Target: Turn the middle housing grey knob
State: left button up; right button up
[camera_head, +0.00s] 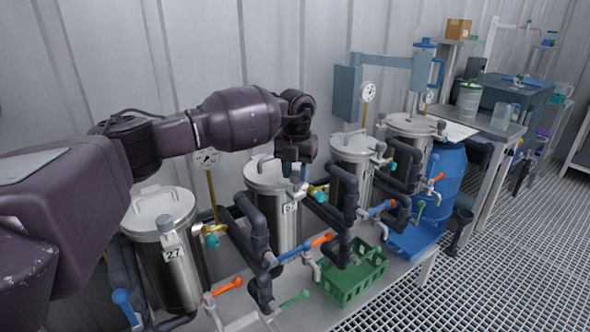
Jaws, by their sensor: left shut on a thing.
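Several steel vessel housings with clamped lids stand in a row on a bench. My left gripper (298,164) points down at the right side of the second housing from the left (278,215), beside its lid. It is shut on the grey knob (295,174) there, which is mostly hidden by the fingers; its turn angle cannot be told. A white number label (290,208) sits below it. The nearest housing (170,265) has a similar grey knob (167,226) in plain view. Another housing (350,175) stands to the right of my gripper. My right gripper is not in view.
Dark pipes (258,235) with orange, blue and green valve handles run in front of the housings. Pressure gauges (206,158) stand behind. A green crate (352,288) sits on the bench front, and a blue barrel (445,180) stands at the right. The grating floor is clear at lower right.

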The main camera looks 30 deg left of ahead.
pick_arm(q)
jog(key=m, duration=0.6)
jog(key=shift+m, duration=1.7)
jog(key=o, duration=0.9)
